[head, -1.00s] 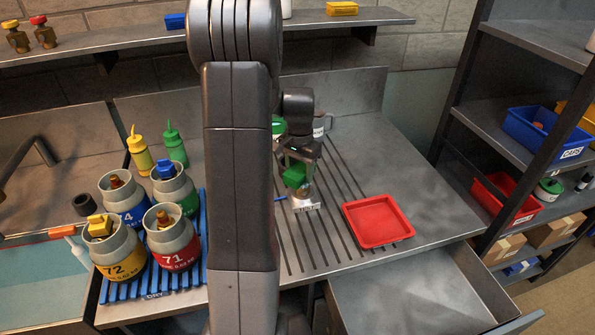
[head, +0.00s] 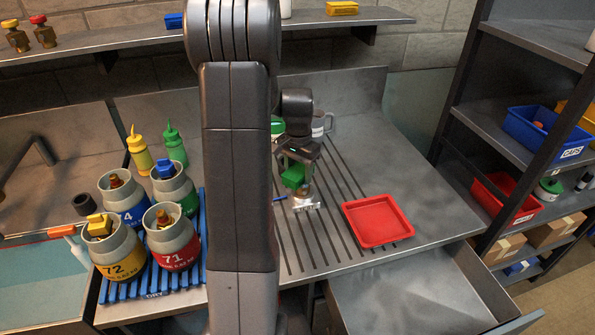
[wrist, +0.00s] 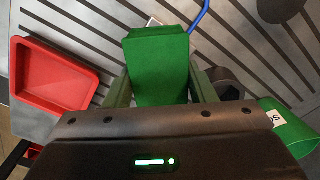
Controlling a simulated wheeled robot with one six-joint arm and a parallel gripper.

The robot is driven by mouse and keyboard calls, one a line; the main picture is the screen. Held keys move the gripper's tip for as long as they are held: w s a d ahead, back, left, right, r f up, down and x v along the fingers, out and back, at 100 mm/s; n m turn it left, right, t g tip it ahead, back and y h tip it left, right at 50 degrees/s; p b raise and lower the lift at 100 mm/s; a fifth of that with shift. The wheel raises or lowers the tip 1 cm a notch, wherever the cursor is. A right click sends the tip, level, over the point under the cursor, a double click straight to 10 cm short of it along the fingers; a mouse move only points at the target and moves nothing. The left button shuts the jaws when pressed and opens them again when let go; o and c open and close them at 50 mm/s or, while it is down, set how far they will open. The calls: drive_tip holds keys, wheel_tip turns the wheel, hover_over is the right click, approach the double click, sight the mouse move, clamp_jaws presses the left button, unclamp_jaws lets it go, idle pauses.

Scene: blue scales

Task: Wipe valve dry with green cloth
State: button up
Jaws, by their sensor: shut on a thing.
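My gripper (head: 297,168) is over the grooved draining surface, pointing down, and is shut on a green cloth (head: 293,177). The green cloth (wrist: 158,66) fills the space between the fingers in the wrist view, like a folded block. Just below the cloth in the head view is a brass-coloured valve part (head: 302,195) above a pale metal base (head: 304,205). The cloth is close to the valve, but I cannot tell whether they touch. In the wrist view the cloth and gripper hide most of the valve.
A red tray (head: 378,221) lies to the right on the counter. Several grey cylinders with coloured labels stand on a blue rack (head: 157,283) at left. A grey mug (head: 320,124) stands behind my gripper. An open drawer (head: 420,295) is at front right. Counter behind the tray is clear.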

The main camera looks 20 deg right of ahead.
drive_tip(key=shift+w+d+f, duration=0.1)
drive_tip(key=shift+w+d, duration=0.15)
drive_tip(key=shift+d, duration=0.15)
drive_tip(key=shift+w+d+r+p, duration=0.1)
drive_tip(key=shift+r+p, duration=0.45)
drive_tip(key=shift+r, duration=0.1)
drive_tip(key=shift+r+p, duration=1.25)
drive_tip(key=shift+r, duration=0.65)
